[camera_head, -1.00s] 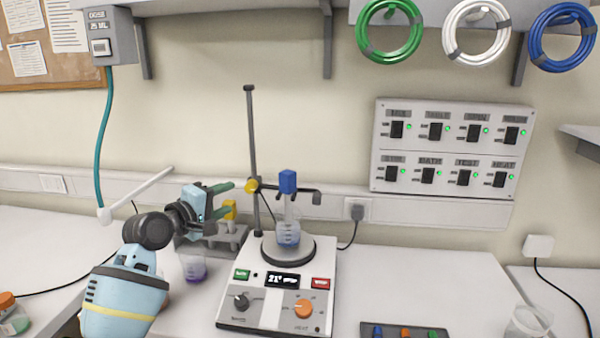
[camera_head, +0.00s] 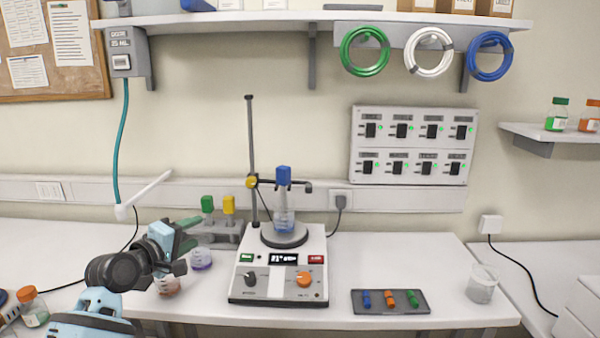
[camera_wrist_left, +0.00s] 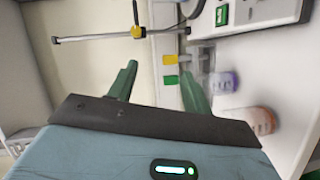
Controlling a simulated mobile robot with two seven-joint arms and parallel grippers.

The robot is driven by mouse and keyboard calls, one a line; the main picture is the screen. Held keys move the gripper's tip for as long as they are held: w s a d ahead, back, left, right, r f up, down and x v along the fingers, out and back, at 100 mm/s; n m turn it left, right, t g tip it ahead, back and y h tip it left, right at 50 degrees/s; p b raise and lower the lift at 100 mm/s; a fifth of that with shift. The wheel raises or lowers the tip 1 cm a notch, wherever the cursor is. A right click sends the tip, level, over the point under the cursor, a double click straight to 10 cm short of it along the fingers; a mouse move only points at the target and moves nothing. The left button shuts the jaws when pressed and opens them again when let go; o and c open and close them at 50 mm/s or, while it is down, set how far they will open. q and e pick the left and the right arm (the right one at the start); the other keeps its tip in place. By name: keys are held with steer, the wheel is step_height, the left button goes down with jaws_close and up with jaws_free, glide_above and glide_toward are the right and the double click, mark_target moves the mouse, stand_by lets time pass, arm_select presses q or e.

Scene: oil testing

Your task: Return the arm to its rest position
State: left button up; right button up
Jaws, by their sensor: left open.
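My left gripper (camera_head: 188,238) is at the left of the bench, open, with nothing between its fingers. In the left wrist view its two green fingers (camera_wrist_left: 160,85) stand well apart. It is in front of and left of a grey rack (camera_head: 222,234) holding a green-topped and a yellow-topped item. A flask with a blue stopper (camera_head: 284,212) stands upright on the hotplate stirrer (camera_head: 278,286), beside a dark stand rod, clear of the gripper. My right gripper is not in view.
Small containers with purple (camera_head: 202,260) and reddish-brown (camera_head: 167,285) liquid stand close to the left gripper. A dark tray (camera_head: 390,309) with coloured pieces and a clear beaker (camera_head: 482,284) are at right. An orange-capped jar (camera_head: 33,309) is at far left. The bench behind the tray is clear.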

arm_select(q)
steer(key=s+d+f+m+g+y, duration=0.1)
steer(key=s+f+m, duration=0.1)
steer(key=s+f, duration=0.5)
steer(key=s+f+m+g+y, duration=0.1)
steer(key=s+f, duration=0.2)
steer(key=f, duration=0.8)
steer(key=s+d+f+m+y, duration=0.15)
steer(key=s+f, duration=0.25)
steer(key=f, duration=0.4)
steer(key=s+d+f+m+g, duration=0.1)
steer(key=s+f+m, duration=0.3)
steer(key=s, duration=1)
steer(key=s+d+f+m+g, duration=0.1)
steer(key=s+f+m, duration=0.3)
steer(key=s+f, duration=0.6)
steer(key=s+g+y, duration=0.1)
steer(key=s, duration=0.4)
steer(key=shift+d, duration=0.2)
